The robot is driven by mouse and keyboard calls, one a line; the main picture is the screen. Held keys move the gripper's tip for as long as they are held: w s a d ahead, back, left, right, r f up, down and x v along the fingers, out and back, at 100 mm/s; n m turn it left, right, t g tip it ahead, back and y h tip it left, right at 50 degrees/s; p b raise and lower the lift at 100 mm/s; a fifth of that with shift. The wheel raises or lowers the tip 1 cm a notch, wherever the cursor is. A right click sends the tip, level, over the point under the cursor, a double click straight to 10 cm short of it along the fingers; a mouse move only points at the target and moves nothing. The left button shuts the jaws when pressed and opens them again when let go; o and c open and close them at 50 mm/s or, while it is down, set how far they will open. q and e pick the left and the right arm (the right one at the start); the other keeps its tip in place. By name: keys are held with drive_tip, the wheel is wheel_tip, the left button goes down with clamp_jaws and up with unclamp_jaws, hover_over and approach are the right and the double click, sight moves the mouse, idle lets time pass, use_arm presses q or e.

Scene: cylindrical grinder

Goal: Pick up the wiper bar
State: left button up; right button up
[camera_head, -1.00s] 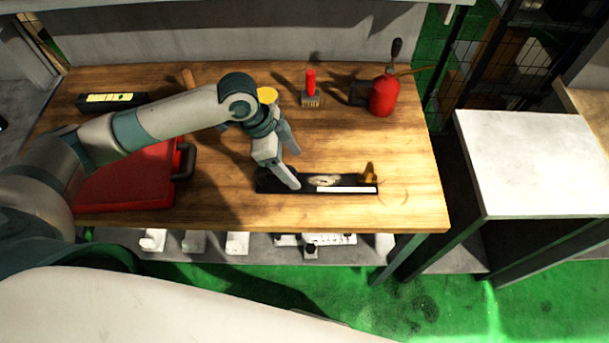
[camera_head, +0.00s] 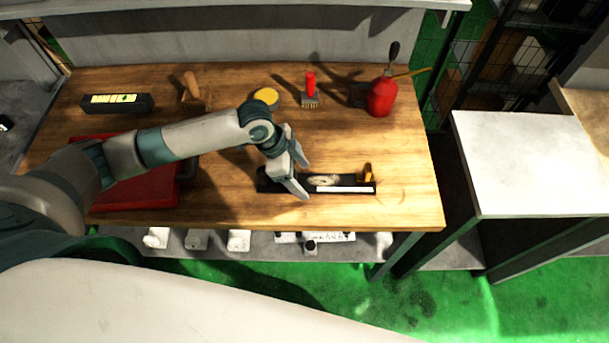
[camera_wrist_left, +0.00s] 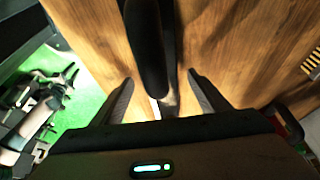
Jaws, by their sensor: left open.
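The wiper bar (camera_head: 345,183), a long dark bar with a pale strip along its front side and a small yellow-brown piece at its right end, lies on the wooden workbench (camera_head: 410,205) near the front edge. My left gripper (camera_head: 303,181) is open above the left part of the bar and hides some of it. In the left wrist view the dark bar (camera_wrist_left: 150,45) runs down between the two spread fingers (camera_wrist_left: 160,92), with wood visible on both sides. I cannot tell the exact height of the fingers above it. My right gripper is not in view.
A red case (camera_head: 130,200) lies under my left arm. Behind stand a black box with yellow labels (camera_head: 116,103), a wooden-handled tool (camera_head: 192,90), a yellow round lid (camera_head: 266,96), a red-handled brush (camera_head: 310,88) and a red oil can (camera_head: 382,97). The bench's right end is clear.

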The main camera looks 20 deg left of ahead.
use_arm(q)
drive_tip(key=shift+d+f, duration=0.2)
drive_tip(key=shift+f, duration=0.25)
drive_tip(key=shift+w+r, duration=0.1)
drive_tip(key=shift+w, duration=0.05)
drive_tip(key=c, duration=1.7)
drive_tip(key=shift+r+b, duration=0.5)
drive_tip(key=shift+r, duration=0.25)
wheel_tip(320, 180, up, 2)
drive_tip(key=shift+r+b, duration=0.15)
drive_tip(key=shift+b, duration=0.5)
drive_tip(key=s+d+r+b, duration=0.2)
drive_tip(key=d+r, duration=0.5)
drive_tip(key=d, duration=0.4)
drive_tip(key=shift+s+d+b, duration=0.2)
drive_tip(key=shift+s+b, duration=0.1)
drive_tip(key=shift+b, duration=0.45)
drive_tip(key=shift+r, duration=0.1)
